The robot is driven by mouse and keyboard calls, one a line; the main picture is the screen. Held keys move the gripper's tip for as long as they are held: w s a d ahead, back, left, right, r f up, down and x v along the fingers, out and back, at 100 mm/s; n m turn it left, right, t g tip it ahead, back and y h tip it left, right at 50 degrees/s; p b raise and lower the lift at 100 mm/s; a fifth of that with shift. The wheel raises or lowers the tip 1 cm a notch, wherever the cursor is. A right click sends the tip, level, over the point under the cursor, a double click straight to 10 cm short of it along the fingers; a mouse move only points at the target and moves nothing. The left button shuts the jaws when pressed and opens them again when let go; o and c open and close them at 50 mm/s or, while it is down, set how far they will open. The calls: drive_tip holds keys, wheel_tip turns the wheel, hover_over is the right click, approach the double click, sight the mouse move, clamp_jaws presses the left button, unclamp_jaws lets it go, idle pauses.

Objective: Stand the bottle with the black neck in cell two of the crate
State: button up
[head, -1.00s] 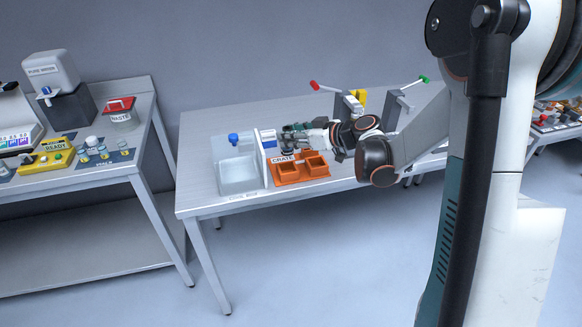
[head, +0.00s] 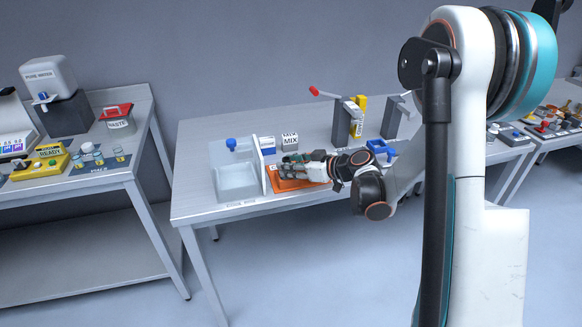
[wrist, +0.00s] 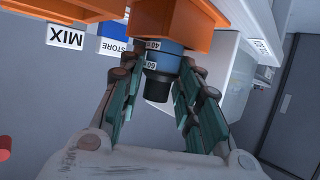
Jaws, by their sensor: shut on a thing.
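The orange crate (head: 282,186) sits on the middle table, mostly hidden under my gripper in the head view. It fills the top of the upside-down wrist view (wrist: 185,40). The bottle has a black neck (wrist: 157,87) and a blue body with white marked bands (wrist: 163,62). My gripper (wrist: 160,78) is shut on this bottle, with a finger on each side. The bottle looks upright, and its lower end meets the crate's orange edge in the picture. I cannot tell how deep it is or which cell it is at. In the head view my gripper (head: 290,165) is over the crate.
A white divider (head: 257,165) and a sink-like basin (head: 237,180) stand left of the crate. Behind it are the MIX box (head: 290,143) and a blue-white STORE box (head: 267,147). A stand with a red-tipped lever (head: 342,120) and a blue item (head: 380,150) are to the right.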

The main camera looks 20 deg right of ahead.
drive_tip(key=shift+f, duration=0.15)
drive_tip(key=o, duration=1.1)
drive_tip(key=shift+d+r, duration=0.1)
drive_tip(key=shift+r, duration=0.2)
drive_tip(key=p+v, duration=0.3)
drive_tip(key=v, duration=0.8)
drive_tip(key=shift+s+d, duration=0.2)
drive_tip(key=shift+s, duration=0.15)
